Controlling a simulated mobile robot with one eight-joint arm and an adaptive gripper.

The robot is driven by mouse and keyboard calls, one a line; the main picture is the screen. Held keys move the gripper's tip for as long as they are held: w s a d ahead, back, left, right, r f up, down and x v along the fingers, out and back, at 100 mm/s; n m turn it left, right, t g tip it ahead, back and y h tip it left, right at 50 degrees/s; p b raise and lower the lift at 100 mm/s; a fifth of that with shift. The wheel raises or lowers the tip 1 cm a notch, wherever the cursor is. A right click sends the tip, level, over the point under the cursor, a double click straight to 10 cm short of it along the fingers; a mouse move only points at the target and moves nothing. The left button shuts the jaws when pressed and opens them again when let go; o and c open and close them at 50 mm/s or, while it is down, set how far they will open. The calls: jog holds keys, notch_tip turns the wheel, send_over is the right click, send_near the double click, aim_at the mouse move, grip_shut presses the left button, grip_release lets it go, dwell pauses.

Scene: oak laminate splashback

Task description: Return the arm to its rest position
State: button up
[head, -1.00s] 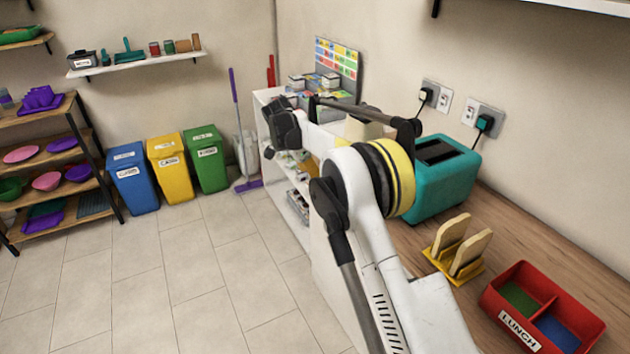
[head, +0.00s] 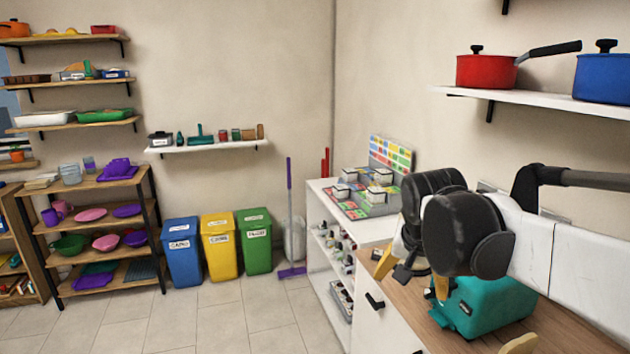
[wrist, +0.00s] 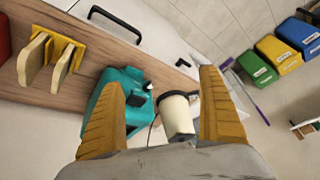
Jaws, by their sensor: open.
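My gripper (wrist: 160,112) is open, with two yellow ribbed fingers spread apart and nothing held between them in the wrist view. In the head view my arm reaches in from the right, and a yellow fingertip shows in front of the teal toaster (head: 488,308). The toaster also shows in the wrist view (wrist: 103,105), behind the left finger. A cream cylindrical object (wrist: 176,112) with a dark rim shows between the fingers, apart from them. My arm hides part of the wooden counter (head: 415,310) in the head view.
Toast slices in a yellow rack (wrist: 62,45) stand on the counter beside the toaster. A white shelf (head: 545,101) with red and blue pots hangs above my arm. Blue, yellow and green bins (head: 220,245) stand by the far wall. The floor at left is clear.

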jog(key=s+f+n+t+y, duration=0.1)
jog(key=s+f+n, duration=0.4)
jog(key=s, duration=1.3)
notch_tip(320, 180, down, 2)
jog(key=shift+f+t, duration=0.1)
jog(key=shift+t, duration=0.7)
jog(key=shift+d, duration=0.1)
